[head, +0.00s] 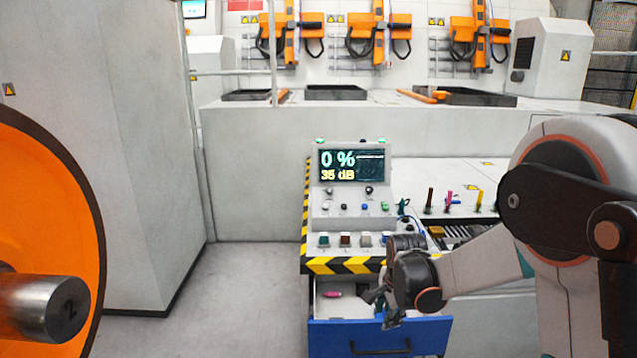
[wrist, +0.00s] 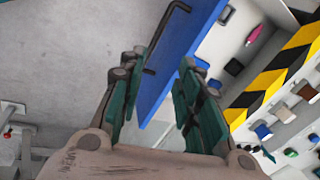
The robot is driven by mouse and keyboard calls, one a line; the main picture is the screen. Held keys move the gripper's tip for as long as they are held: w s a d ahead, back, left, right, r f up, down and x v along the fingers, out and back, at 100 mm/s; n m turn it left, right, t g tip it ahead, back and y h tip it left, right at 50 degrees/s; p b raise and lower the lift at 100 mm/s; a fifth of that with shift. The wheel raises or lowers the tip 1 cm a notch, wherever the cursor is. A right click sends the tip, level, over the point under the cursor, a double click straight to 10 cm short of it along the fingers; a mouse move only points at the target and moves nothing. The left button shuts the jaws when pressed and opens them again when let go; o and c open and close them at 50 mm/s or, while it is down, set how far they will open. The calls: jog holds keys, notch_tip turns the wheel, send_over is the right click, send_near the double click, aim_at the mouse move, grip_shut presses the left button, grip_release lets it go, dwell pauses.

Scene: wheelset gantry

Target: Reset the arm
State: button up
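My gripper (head: 380,302) is above the open drawer at the front of the control console, on its right part in the head view. In the wrist view my gripper (wrist: 160,66) has its green-padded fingers spread apart, with nothing held. The blue drawer front (head: 380,337) shows beyond and between the fingers in the wrist view (wrist: 187,45), with its black bar handle (head: 380,349). I cannot tell how near the fingers are to the panel. My arm reaches in from the right of the head view, bent low toward the drawer.
The console (head: 350,205) has a screen reading 0 % and 35 dB, with buttons and a striped edge. A pink item (head: 333,294) lies in the drawer. An orange wheel (head: 50,220) with a steel axle stands at left. Floor between wheel and console is clear.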

jog(key=s+r+n+t, duration=0.2)
jog(key=s+r+n, duration=0.5)
jog(key=s+r, duration=0.6)
jog(key=s+r+n+t, duration=0.1)
jog(key=s+r+n, duration=0.1)
jog(key=s+n, duration=0.2)
jog(key=s+d+r+n+t, duration=0.1)
jog(key=s+n, duration=0.3)
jog(key=s, duration=0.7)
jog(key=shift+s+r, duration=0.3)
jog(key=shift+r, duration=0.1)
